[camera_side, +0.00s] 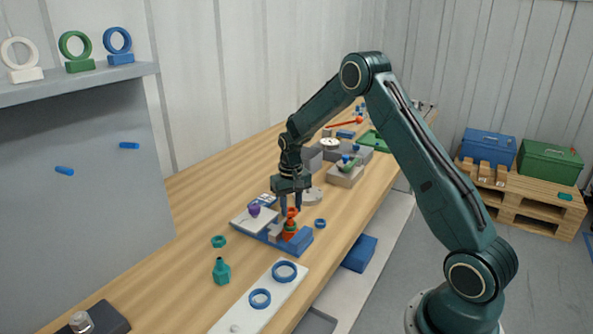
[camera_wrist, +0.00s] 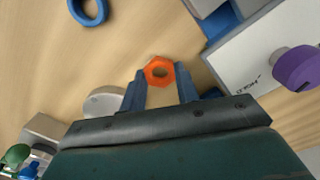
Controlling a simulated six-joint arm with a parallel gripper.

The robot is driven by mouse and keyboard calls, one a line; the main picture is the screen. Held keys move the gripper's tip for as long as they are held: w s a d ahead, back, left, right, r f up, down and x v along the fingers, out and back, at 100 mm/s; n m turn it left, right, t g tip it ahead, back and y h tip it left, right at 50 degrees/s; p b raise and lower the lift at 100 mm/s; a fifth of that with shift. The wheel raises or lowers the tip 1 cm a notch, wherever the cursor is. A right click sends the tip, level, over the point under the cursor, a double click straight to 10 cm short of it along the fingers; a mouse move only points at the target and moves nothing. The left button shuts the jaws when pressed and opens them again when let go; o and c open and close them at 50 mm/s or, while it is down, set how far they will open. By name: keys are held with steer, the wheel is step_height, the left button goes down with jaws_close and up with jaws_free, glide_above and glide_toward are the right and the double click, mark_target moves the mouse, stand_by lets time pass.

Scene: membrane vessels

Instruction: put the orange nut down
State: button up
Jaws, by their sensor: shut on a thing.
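The orange nut (camera_wrist: 159,71) is a six-sided ring with a round hole. In the wrist view it sits between the tips of my gripper (camera_wrist: 160,88), whose two blue fingers are shut on it. Bare wood shows around it there. In the side view my gripper (camera_side: 291,206) points down, with the orange nut (camera_side: 292,212) at its fingertips, close to the blue and grey fixture (camera_side: 301,241). A small orange and green piece (camera_side: 290,228) shows just below the nut in that view. I cannot tell the nut's exact height above the table.
The fixture's pale plate carries a purple knob (camera_side: 254,210), also in the wrist view (camera_wrist: 296,68). A blue ring (camera_side: 320,223) lies to the right. A teal nut (camera_side: 218,241), a teal vessel (camera_side: 221,271) and a white strip with blue rings (camera_side: 272,291) are nearer the camera. Grey bins (camera_side: 345,175) stand behind.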

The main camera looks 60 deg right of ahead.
steer(key=shift+f, duration=0.1)
steer(key=o, duration=1.1)
step_height(320, 180, up, 12)
steer(key=shift+r, duration=0.1)
stand_by(0.5)
